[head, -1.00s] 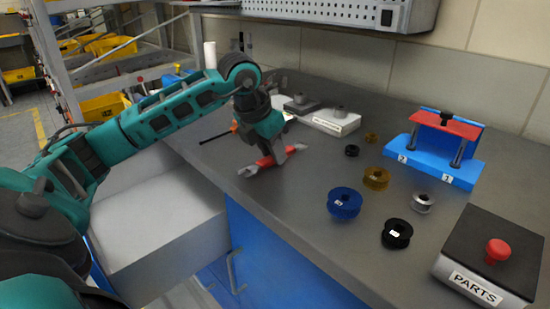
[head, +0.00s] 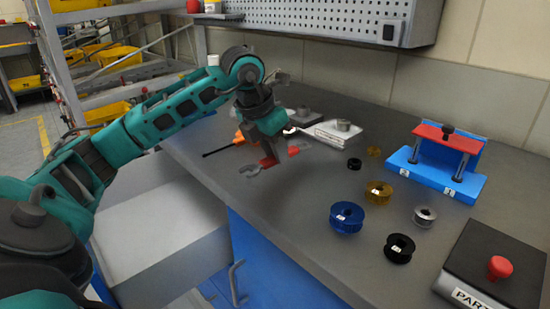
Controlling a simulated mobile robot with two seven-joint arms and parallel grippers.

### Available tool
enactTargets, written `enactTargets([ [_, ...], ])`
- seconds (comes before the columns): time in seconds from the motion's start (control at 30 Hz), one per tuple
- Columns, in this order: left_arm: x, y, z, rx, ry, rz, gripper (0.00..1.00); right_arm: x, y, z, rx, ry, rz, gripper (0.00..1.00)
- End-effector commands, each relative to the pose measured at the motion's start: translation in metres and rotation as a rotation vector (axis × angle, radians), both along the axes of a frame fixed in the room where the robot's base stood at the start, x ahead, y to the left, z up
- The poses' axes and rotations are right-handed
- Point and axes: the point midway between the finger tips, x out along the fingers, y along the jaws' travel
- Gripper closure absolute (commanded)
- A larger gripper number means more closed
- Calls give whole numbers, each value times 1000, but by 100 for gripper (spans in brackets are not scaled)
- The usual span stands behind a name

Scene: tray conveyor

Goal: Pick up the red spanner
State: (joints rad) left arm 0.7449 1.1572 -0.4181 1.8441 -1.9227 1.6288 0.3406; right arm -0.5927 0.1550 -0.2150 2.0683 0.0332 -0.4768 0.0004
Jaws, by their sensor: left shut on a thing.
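The red spanner (head: 268,161) shows in the head view near the middle of the grey bench, with a grey open end at its left. My left gripper (head: 279,163) is shut on its middle, and the fingers hide part of the handle. The spanner appears to be held slightly above the bench top. My right gripper is not in view.
An orange screwdriver (head: 239,138) lies just behind the spanner. Spools, including a blue one (head: 347,217) and a black one (head: 399,248), stand to the right. A blue stand (head: 437,182) and a parts box (head: 490,262) are farther right. The bench's front edge is close.

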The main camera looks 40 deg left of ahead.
Motion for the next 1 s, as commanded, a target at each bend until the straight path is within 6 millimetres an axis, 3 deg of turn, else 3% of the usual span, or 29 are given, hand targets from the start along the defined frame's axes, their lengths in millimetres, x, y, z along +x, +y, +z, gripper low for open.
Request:
enactTargets([
  [0.03,1,0,18,-1,-9,1,100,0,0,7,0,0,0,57],
  [0.2,1,0,68,-2,-10,0,100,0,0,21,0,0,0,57],
  [0.4,1,0,118,-2,-7,0,100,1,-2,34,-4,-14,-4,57],
  [0.5,1,0,138,-1,-6,0,100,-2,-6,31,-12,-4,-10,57],
  [0.7,1,0,160,-1,-2,1,100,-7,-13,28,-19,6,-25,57],
  [1.0,0,0,166,0,-1,0,100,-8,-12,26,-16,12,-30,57],
])
